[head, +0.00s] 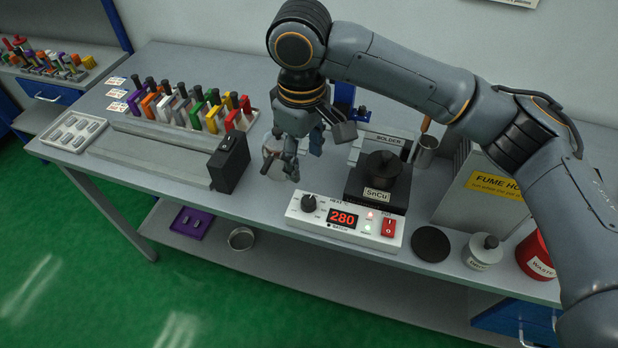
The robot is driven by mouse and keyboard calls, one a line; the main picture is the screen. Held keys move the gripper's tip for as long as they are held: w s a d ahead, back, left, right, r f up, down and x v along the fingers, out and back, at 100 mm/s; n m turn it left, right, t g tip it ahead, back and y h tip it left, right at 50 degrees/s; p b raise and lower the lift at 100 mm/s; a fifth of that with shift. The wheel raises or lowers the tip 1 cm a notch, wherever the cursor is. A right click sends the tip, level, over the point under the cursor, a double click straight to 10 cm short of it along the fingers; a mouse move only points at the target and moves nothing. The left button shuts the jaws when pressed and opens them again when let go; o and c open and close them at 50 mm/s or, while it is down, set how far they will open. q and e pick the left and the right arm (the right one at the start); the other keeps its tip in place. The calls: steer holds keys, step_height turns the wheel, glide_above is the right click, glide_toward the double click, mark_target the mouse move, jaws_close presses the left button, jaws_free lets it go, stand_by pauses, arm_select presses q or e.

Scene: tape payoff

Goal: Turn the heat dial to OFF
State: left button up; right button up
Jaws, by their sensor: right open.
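The heat dial (309,203) is a black knob at the left end of a white control box (318,224) near the table's front edge. The box's red display (342,218) reads 280, and a red rocker switch (388,227) sits at its right end. My right gripper (296,168) is open and empty, pointing down above and slightly left of the dial, apart from it. Its fingers partly cover a small pale object behind them. The dial's pointer setting is too small to read. My left gripper is not in view.
A solder pot (378,180) marked SnCu stands behind the box. A black upright block (229,164) is left of the gripper. A black disc (430,244), a white jar (482,252) and a red waste bin (537,256) stand to the right. Coloured clamps (196,108) fill the back left.

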glide_toward(309, 201)
steer(key=shift+s+a, duration=0.1)
steer(key=shift+s, duration=0.1)
steer(key=f, duration=0.5)
steer(key=f+p, duration=0.1)
steer(key=f, duration=0.1)
steer(key=shift+w+f, duration=0.3)
steer(key=shift+f, duration=0.65)
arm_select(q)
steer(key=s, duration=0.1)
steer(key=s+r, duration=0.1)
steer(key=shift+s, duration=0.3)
arm_select(e)
jaws_close()
